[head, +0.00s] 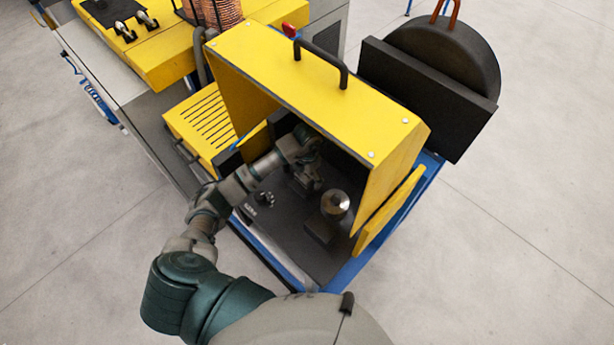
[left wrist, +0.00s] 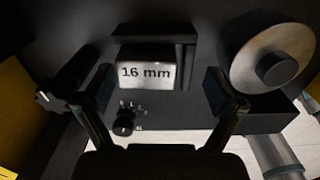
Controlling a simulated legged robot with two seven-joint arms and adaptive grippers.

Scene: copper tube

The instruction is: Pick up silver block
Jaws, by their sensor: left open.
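The silver block (left wrist: 147,73), marked "16 mm", shows in the left wrist view, set against a black holder with dark parts above and to the right of it. My left gripper (left wrist: 158,84) is open, with one finger on either side of the block in the picture. I cannot tell how far the fingertips are from it, and no contact shows. In the head view my left gripper (head: 309,184) is inside the yellow-hooded machine, and I cannot make out the block there. My right gripper is not in view.
A round silver part (left wrist: 268,55) with a black centre stands right of the block; it also shows in the head view (head: 341,201). A small dial (left wrist: 124,122) lies below left of the block. The yellow hood (head: 320,85) overhangs the arm.

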